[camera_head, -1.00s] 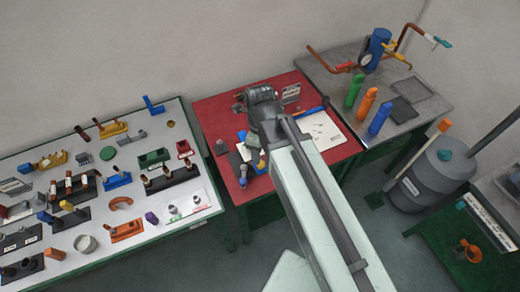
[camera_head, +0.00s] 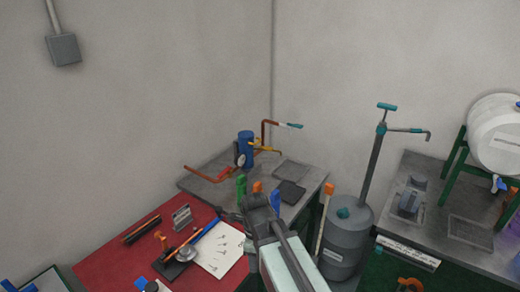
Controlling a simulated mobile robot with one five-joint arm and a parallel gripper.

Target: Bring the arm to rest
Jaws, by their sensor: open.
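My arm (camera_head: 285,262) rises from the bottom of the head view, right of centre. Its upper end is a dark joint (camera_head: 258,206) in front of the grey metal table (camera_head: 222,188). The parts beyond that joint are hidden or too small to tell, and I cannot make out the jaws of my gripper.
Left of my arm is a red work surface (camera_head: 110,262) with a white sheet (camera_head: 222,258) and tools. The grey table bears a blue cylinder (camera_head: 246,148) with pipes. Right stand a grey drum (camera_head: 346,240) and a bench (camera_head: 410,236) with a white tank (camera_head: 497,135).

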